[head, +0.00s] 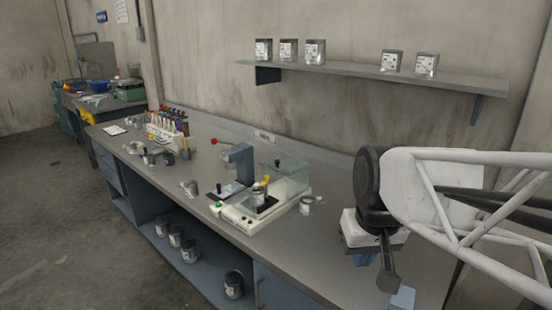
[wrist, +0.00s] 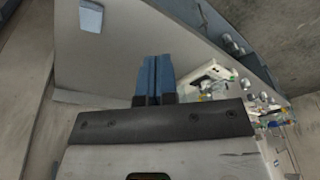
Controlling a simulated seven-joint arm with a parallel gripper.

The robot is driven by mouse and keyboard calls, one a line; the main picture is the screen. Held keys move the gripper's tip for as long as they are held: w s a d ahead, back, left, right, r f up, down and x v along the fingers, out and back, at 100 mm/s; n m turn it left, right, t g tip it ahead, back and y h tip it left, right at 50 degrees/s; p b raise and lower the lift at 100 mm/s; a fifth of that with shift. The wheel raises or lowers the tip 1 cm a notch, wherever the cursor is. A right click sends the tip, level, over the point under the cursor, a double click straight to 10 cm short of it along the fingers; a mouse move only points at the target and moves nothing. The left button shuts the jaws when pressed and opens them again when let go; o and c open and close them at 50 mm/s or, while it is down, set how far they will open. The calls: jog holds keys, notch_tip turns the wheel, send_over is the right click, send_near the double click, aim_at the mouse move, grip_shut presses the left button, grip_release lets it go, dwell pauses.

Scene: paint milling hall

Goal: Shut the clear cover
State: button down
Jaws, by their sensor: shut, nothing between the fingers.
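The clear cover (head: 288,177) is a see-through box-like hood on a small cream machine (head: 242,218) at the middle of the bench. A can (head: 259,194) with a yellow piece on top stands at the machine's front. How far the cover stands open is hard to tell. My gripper (head: 365,261), with blue fingers, is shut and empty, to the right of the machine and apart from the cover. The wrist view shows its fingers (wrist: 155,62) together, with the machine (wrist: 205,75) small beyond them; the cover's position is unclear there.
A small open can (head: 306,205) stands just right of the machine. A grey column (head: 239,163) rises behind its left side. A light blue block (head: 402,298) lies at the bench's near right. A wall shelf (head: 370,75) with several cans hangs above.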

aim_at(286, 166)
jog(key=w+r+n+g+y, duration=0.1)
jog(key=w+r+n+y, duration=0.15)
jog(key=w, duration=1.45)
jog(key=w+r+n+y, duration=0.1)
jog(key=w+r, duration=0.3)
jog(key=w, duration=1.4)
jog(key=w+f+n+y, duration=0.1)
jog(key=w+f, duration=0.2)
jog(key=w, duration=0.7)
jog(key=w+d+f+n+y, duration=0.1)
jog(key=w+f, duration=0.2)
jog(key=w, duration=0.8)
jog(key=w+d+f+n+y, duration=0.1)
jog(key=w+f, duration=0.3)
jog(key=w, duration=0.7)
jog(key=shift+w+d, duration=0.2)
jog(key=shift+d, duration=0.05)
jog(key=shift+y, duration=0.25)
